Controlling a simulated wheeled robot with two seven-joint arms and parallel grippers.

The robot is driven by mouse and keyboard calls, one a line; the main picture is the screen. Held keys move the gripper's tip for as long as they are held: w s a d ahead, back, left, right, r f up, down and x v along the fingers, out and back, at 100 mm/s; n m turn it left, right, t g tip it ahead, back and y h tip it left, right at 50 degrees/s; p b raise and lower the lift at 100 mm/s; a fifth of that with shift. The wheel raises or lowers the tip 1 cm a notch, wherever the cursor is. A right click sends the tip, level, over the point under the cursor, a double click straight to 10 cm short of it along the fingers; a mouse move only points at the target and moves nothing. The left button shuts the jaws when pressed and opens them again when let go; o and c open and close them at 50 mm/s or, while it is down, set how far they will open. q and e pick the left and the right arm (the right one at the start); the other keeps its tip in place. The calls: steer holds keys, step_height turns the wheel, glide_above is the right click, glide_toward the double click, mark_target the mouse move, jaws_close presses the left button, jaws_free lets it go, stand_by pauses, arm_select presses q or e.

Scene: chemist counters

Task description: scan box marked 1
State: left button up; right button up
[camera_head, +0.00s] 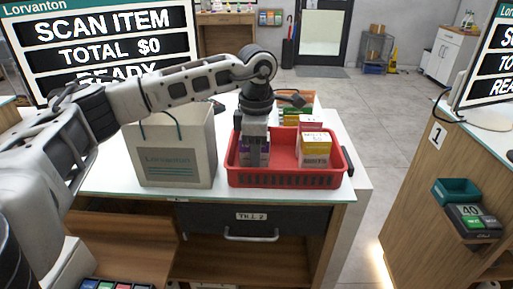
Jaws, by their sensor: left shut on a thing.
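A red basket (286,180) stands on the white counter with several small boxes in it. My left gripper (254,158) points down into the basket's left part and is shut on a purple box (265,154), partly hidden by the fingers. A yellow and white box (315,152) stands to its right. A red and white box (310,122) and a green box (296,116) are behind. I cannot read a 1 on any box. A dark device, perhaps a scanner (292,98), shows behind the gripper. My right gripper is not in view.
A white paper bag (172,160) stands left of the basket. A large screen (105,40) at the back left reads "SCAN ITEM, TOTAL $0, READY". A drawer labelled "TILL 2" (250,222) is below the counter top. Another wooden counter (430,200) stands right, across open floor.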

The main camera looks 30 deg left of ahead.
arm_select(q)
steer(key=shift+f, duration=0.35)
steer(key=o, duration=1)
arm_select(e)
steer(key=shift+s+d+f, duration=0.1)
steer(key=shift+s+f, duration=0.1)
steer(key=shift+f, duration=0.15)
arm_select(q)
step_height(320, 180, up, 10)
steer(key=shift+s+r+b, duration=0.15)
steer(key=shift+r+b, duration=0.1)
steer(key=shift+b, duration=0.7)
step_height(320, 180, up, 6)
steer(key=shift+f+p, duration=0.2)
steer(key=shift+p, duration=0.45)
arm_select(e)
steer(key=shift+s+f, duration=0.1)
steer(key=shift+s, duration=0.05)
